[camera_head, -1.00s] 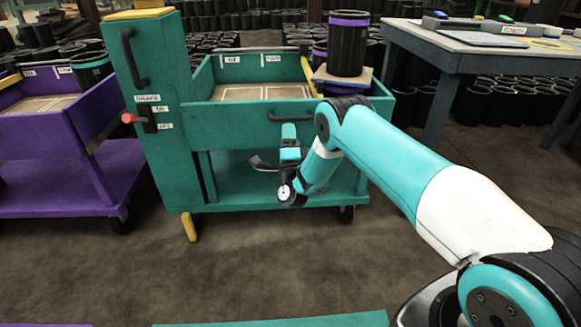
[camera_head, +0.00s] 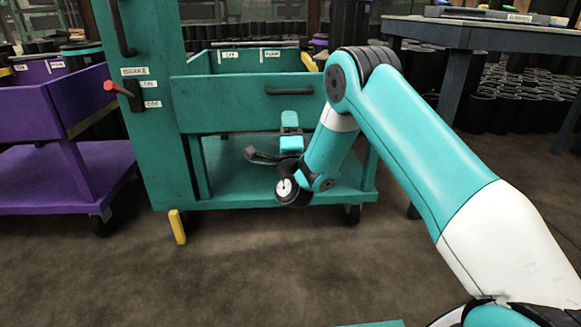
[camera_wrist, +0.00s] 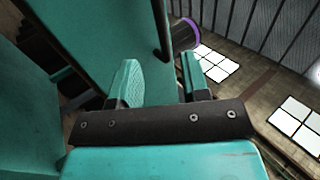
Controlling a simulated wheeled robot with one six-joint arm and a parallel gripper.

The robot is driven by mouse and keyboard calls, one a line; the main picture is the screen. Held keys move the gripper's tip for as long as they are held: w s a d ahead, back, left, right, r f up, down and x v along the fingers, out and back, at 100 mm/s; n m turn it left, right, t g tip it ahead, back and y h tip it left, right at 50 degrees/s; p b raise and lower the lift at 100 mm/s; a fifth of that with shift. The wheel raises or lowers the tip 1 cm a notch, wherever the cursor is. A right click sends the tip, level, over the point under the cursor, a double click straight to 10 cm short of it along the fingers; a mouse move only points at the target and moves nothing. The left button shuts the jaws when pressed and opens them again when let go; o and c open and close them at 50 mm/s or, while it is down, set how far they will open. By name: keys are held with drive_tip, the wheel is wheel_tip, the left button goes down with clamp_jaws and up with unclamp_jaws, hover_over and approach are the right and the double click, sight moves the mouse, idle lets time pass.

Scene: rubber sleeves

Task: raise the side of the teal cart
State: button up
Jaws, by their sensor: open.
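The teal cart (camera_head: 152,175) stands ahead in the head view. Its near side panel (camera_head: 230,105) sits lower than the cart's back wall and carries a black bar handle (camera_head: 290,90). My gripper (camera_head: 268,152) is in front of the cart, below that handle, and apart from it in the picture. In the wrist view my gripper (camera_wrist: 160,82) shows two teal fingers spread apart with nothing between them. A teal surface (camera_wrist: 105,35) with a black bar (camera_wrist: 160,30) shows beyond the fingers. My arm hides the panel's right end.
A brake lever with a red knob (camera_head: 111,86) is on the cart's tall end post; its setting is unclear. A yellow foot (camera_head: 177,226) reaches the floor. A purple cart (camera_head: 70,160) stands left, a grey table (camera_head: 455,30) at right.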

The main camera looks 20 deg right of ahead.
drive_tip(key=b+v, duration=0.6)
drive_tip(key=b, duration=0.5)
drive_tip(key=shift+s+f, duration=0.2)
drive_tip(key=shift+s, duration=0.05)
drive_tip(key=shift+a+r, duration=0.1)
drive_tip(key=shift+r, duration=0.05)
